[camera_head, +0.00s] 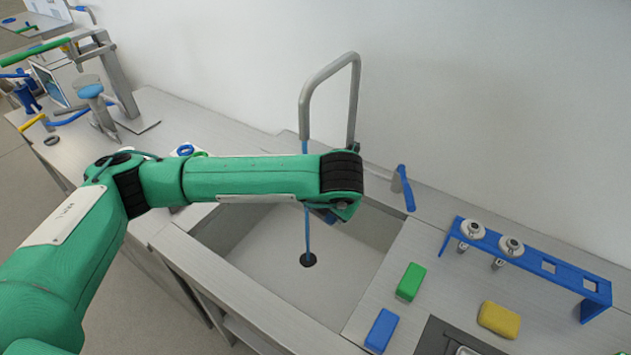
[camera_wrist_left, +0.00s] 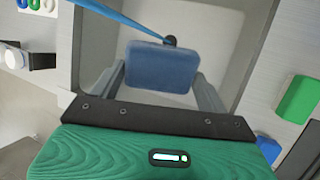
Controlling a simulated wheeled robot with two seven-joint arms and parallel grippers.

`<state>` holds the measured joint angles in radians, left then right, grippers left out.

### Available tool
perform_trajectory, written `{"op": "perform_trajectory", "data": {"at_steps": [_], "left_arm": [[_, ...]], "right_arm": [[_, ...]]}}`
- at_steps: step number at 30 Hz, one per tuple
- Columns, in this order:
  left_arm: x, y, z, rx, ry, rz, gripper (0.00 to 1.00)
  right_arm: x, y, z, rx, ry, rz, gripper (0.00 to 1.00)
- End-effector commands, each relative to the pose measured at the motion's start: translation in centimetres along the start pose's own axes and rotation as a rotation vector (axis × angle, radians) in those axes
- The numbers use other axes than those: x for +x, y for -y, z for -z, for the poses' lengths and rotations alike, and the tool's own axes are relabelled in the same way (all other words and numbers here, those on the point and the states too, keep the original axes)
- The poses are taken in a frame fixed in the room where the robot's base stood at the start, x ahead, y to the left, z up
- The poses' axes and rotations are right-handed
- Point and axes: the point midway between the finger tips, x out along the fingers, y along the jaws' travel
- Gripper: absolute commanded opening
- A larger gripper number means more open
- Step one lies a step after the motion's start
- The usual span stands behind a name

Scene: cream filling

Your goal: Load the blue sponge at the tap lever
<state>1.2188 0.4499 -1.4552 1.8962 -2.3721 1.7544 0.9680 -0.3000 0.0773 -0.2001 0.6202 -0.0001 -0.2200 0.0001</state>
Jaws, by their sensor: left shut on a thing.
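My left gripper (camera_wrist_left: 160,80) is shut on a blue sponge (camera_wrist_left: 162,66), which sits between its two grey fingers over the sink. In the head view my forearm hides most of the sponge; only a bit of blue (camera_head: 325,215) shows under the wrist. The blue tap lever (camera_head: 405,188) stands on the counter behind the sink, right of my wrist. A thin blue water stream (camera_head: 307,235) falls from the tap (camera_head: 303,95) to the drain (camera_head: 308,260). In the wrist view the stream (camera_wrist_left: 120,18) passes close to the sponge; I cannot tell whether they touch. My right gripper is not in view.
A blue block (camera_head: 381,330), a green block (camera_head: 411,282) and a yellow block (camera_head: 499,319) lie on the counter right of the sink (camera_head: 345,290). A blue rack (camera_head: 570,268) with nozzles stands behind them. Other equipment stands at the far left.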

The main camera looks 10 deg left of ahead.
Motion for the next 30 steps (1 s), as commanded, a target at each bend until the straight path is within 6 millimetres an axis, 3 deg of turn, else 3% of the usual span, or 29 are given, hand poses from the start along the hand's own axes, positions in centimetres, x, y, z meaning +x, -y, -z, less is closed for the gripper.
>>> {"op": "perform_trajectory", "data": {"at_steps": [17, 30], "left_arm": [[-0.1, 0.0, 0.0, 0.000, 0.000, 0.000, 0.58], [-3.7, 1.2, 1.0, 0.002, 0.002, 0.002, 0.58]], "right_arm": [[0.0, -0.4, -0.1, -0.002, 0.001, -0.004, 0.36], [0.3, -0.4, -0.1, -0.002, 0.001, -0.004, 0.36]]}}
